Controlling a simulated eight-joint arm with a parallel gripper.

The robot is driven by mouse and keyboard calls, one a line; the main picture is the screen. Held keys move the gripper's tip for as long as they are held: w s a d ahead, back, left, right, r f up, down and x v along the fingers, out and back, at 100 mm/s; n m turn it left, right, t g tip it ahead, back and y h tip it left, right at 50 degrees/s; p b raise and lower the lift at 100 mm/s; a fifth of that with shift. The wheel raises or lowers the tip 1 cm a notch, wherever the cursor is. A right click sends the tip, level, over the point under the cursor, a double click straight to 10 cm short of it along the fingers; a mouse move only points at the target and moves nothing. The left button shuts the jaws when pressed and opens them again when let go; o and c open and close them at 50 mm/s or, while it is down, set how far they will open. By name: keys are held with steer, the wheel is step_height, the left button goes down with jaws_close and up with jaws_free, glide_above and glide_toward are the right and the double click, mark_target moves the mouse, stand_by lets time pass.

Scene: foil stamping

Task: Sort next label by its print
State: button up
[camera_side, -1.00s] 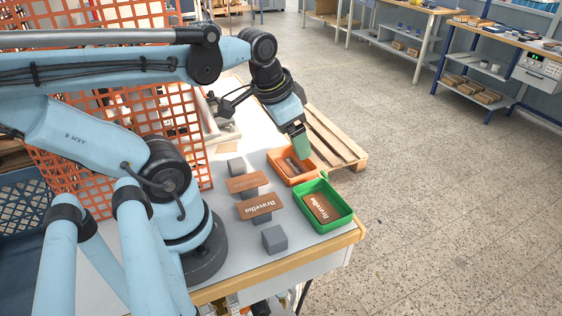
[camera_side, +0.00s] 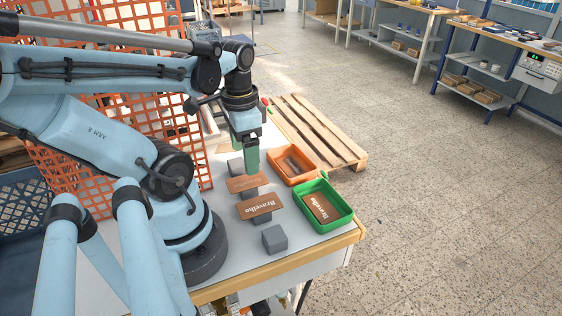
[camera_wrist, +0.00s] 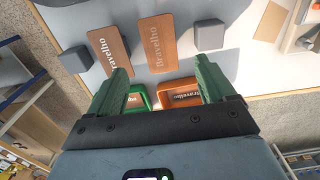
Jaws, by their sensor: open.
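A brown label (camera_side: 246,183) with faint, dull print lies on a grey block on the table. It also shows in the wrist view (camera_wrist: 157,45). Nearer the front, a second brown label (camera_side: 260,207) with clear white "Bravelho" print lies on another block; it is at the left in the wrist view (camera_wrist: 109,54). An orange tray (camera_side: 275,161) and a green tray (camera_side: 345,222) stand to the right, each holding a brown label; the green tray's label has clear white print. My gripper (camera_side: 252,168) is open and empty, above the faint label.
Bare grey blocks stand at the front (camera_side: 274,239) and behind the labels (camera_side: 236,166). An orange mesh panel (camera_side: 120,110) rises to the left. A wooden pallet (camera_side: 318,135) lies on the floor beyond the table.

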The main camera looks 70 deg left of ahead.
mark_target(247, 181)
steer(key=shift+f, duration=2.95)
steer(key=shift+c, duration=0.3)
steer(key=c, duration=1)
